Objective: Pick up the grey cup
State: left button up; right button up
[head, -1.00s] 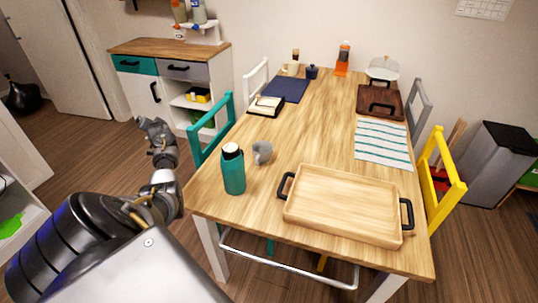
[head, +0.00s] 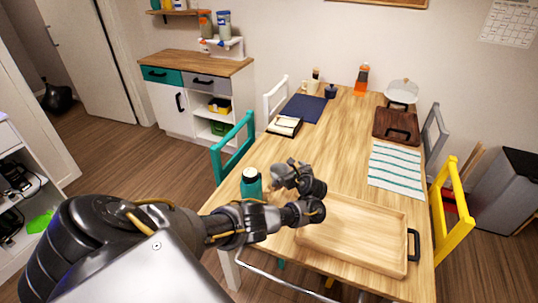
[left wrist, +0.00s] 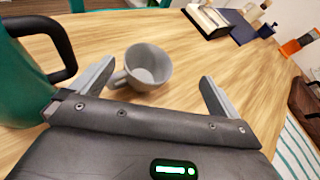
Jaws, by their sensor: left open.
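The grey cup (left wrist: 147,66) stands upright on the wooden table in the left wrist view. Its handle points left, close to the left finger. My left gripper (left wrist: 157,78) is open and empty, with the cup just ahead of and between its fingers; I see no clear contact. My right gripper is not in view.
The teal flask (head: 251,188) stands just left of my gripper; its dark handle (left wrist: 58,40) is close to the left finger. A wooden tray (head: 355,235) lies to the right, partly behind my arm. The table's middle (head: 335,145) is clear.

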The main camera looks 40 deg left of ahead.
aim_at(276, 167)
pick_arm(q)
jog(key=s+d+m, duration=0.1)
jog(key=s+d+f+m, duration=0.1)
jog(key=shift+s+d+f, duration=0.3)
jog(key=shift+s, duration=0.05)
jog(key=shift+w+a+f, duration=0.15)
jog(key=shift+a, duration=0.05)
jog(key=b+x, duration=0.2)
jog(key=x, duration=0.2)
jog(key=shift+w+a+f, duration=0.1)
jog(key=shift+a, duration=0.25)
jog(key=shift+w+a, duration=0.15)
jog(key=b+x, duration=0.3)
jog(key=x, duration=0.2)
jog(key=shift+w+a, duration=0.1)
jog(key=shift+w, duration=0.05)
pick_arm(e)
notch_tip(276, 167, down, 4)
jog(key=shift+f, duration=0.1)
pick_arm(q)
jog(key=shift+c, duration=0.4)
